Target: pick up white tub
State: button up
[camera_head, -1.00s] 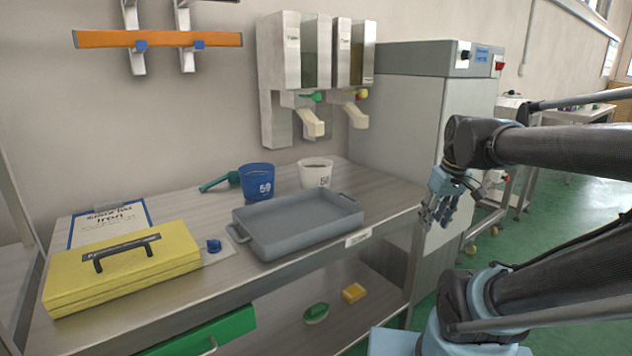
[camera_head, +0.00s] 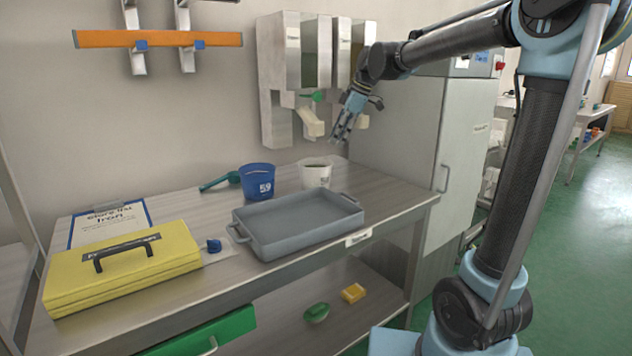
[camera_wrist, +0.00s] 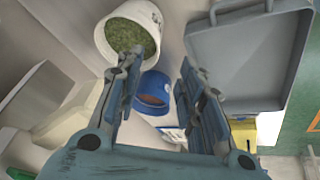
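The white tub (camera_head: 316,173) stands on the metal table behind the grey tray, to the right of a blue tub. In the wrist view the white tub (camera_wrist: 131,33) shows from above at the upper left, with green contents inside. My gripper (camera_head: 338,138) is open and empty, above and slightly right of the white tub, apart from it. In the wrist view its two fingers (camera_wrist: 158,82) are spread, with the blue tub (camera_wrist: 154,88) seen between them farther off.
The grey tray (camera_head: 245,236) is in front of the tubs, and the blue tub (camera_head: 257,181) stands just left. Wall dispensers (camera_head: 296,80) hang close behind my gripper. A yellow case (camera_head: 120,268) and a clipboard (camera_head: 112,222) lie at the left.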

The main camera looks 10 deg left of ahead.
jog(key=a, duration=0.1)
send_near(315, 176)
jog(key=x, duration=1)
jog(key=shift+w+f, duration=0.1)
jog(key=shift+w, duration=0.2)
grip_shut()
